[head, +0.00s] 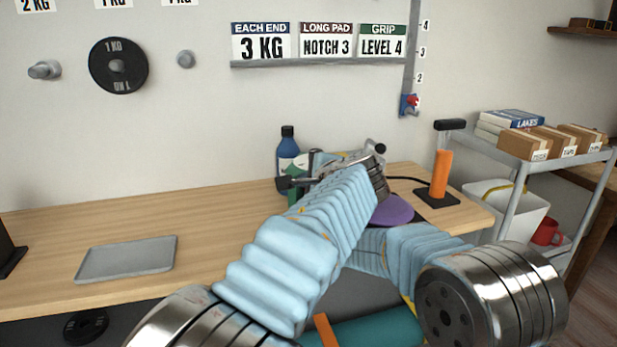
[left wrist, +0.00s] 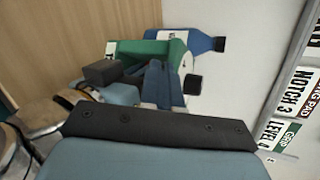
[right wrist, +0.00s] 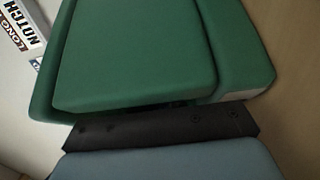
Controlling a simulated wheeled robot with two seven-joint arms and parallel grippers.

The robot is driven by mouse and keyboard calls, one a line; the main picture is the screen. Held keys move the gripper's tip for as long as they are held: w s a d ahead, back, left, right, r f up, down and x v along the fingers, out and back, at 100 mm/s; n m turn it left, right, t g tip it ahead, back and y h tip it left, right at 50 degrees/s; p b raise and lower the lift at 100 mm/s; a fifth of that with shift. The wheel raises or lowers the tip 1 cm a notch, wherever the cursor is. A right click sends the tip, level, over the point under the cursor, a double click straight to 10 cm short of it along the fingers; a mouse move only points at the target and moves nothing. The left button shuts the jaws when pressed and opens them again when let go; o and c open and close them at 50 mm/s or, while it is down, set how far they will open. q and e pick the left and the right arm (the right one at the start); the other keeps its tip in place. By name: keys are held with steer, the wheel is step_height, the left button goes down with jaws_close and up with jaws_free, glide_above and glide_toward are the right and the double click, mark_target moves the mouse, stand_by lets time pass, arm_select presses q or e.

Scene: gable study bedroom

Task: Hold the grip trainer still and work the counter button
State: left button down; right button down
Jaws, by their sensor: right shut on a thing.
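The green grip trainer (head: 292,198) stands at the back of the desk, mostly hidden behind my arms in the head view. Its green body (left wrist: 150,48) is ahead of my left gripper in the left wrist view and fills much of the right wrist view (right wrist: 140,55). My left gripper (head: 299,171) is at the trainer, its dark fingertips apart; they also show in the left wrist view (left wrist: 149,79). My right gripper, mostly hidden behind my left arm in the head view, is shut on the trainer. I cannot make out the counter button.
A blue bottle (head: 287,148) stands close behind the trainer. A purple disc (head: 394,211) and an orange-handled stand (head: 440,176) are to the right on the desk (head: 215,222). A grey tray (head: 127,259) lies on the left. The desk between tray and trainer is clear.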

arm_select(q)
steer(key=shift+w+d, duration=0.15)
steer(key=shift+w, duration=0.1)
steer(key=shift+s, duration=0.1)
stand_by(0.4)
steer(key=shift+s+a, duration=0.25)
steer(key=shift+s, duration=0.4)
steer(key=s, duration=0.2)
steer(key=s+a, duration=0.1)
steer(key=s, duration=0.2)
steer(key=shift+a, duration=0.1)
stand_by(0.6)
arm_select(e)
steer(key=c, duration=1.1)
jaws_free()
steer(key=shift+c, duration=0.2)
